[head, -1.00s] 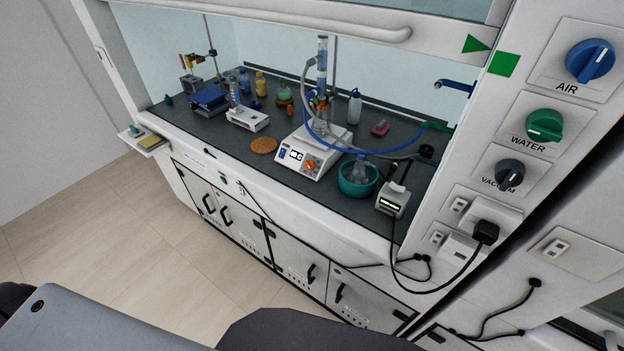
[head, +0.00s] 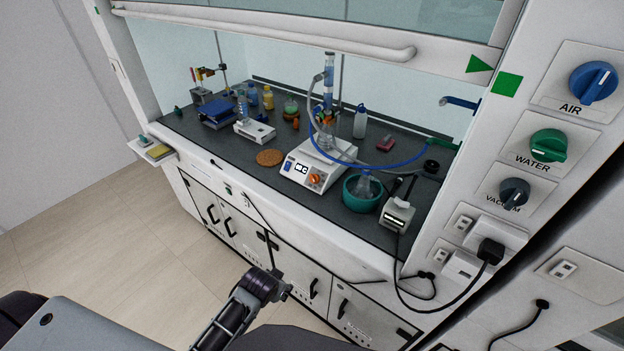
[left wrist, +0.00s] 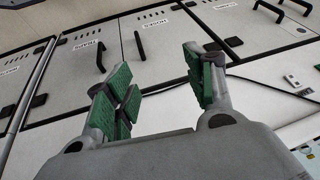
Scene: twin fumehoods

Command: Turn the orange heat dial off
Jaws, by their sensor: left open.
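The orange heat dial (head: 314,179) is on the front right of a white hot plate (head: 296,174) inside the fumehood. A glass flask with a blue column above it stands on the hot plate. My left arm rises from the bottom of the head view, well below and in front of the dial, outside the hood. In the left wrist view my left gripper (left wrist: 160,88) is open and empty, with green finger pads apart, facing the cabinet doors. The dial does not show in that view. My right gripper is in neither view.
A teal bowl (head: 357,201) and a small white device (head: 397,214) stand right of the hot plate. A cork mat (head: 270,157) lies to its left. The white front ledge and cabinets (head: 235,222) lie between my arm and the worktop.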

